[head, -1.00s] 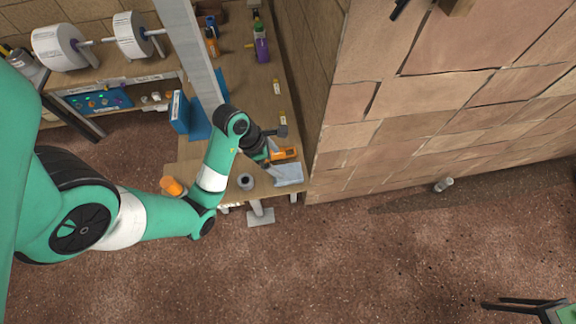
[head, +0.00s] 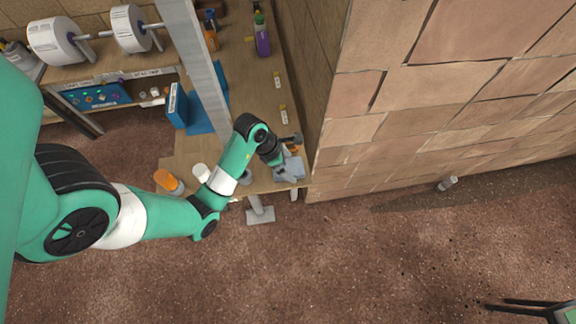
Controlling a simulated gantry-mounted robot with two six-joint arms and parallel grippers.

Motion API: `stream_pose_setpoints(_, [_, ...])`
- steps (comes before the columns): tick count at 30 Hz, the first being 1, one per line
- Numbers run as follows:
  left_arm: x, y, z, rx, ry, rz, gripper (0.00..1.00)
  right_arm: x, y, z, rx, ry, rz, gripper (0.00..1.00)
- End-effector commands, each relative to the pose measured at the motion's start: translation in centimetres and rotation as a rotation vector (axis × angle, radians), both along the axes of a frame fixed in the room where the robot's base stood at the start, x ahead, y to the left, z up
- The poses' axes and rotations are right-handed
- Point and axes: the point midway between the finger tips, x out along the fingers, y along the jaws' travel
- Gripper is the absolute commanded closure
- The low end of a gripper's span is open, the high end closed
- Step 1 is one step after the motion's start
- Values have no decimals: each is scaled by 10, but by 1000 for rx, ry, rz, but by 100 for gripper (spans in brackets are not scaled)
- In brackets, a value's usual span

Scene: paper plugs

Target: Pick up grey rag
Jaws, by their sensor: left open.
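The grey rag (head: 290,170) lies at the near right corner of the wooden bench top, close to the brick wall. My left gripper (head: 284,166) is at the rag, over its left part, and hides some of it. Its jaws are open; I cannot tell whether the fingers touch the cloth.
An orange item (head: 294,149) shows partly behind my gripper. A white cup-like item (head: 201,172) and an orange bottle (head: 168,181) stand left on the bench. A purple bottle (head: 263,40) stands at the back. The brick wall (head: 400,110) closes off the right side.

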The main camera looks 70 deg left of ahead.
Motion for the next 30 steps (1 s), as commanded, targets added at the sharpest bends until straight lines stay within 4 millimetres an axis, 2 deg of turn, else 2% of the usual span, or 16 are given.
stream_pose_setpoints(19, [0,0,-5,0,0,0,0,0,0,-5,0,0,0,50])
stream_pose_setpoints(20, [0,0,-5,0,0,0,4,0,0,-5,0,0,0,50])
stream_pose_setpoints(30, [0,0,-5,0,0,0,65,0,0,-5,0,0,0,50])
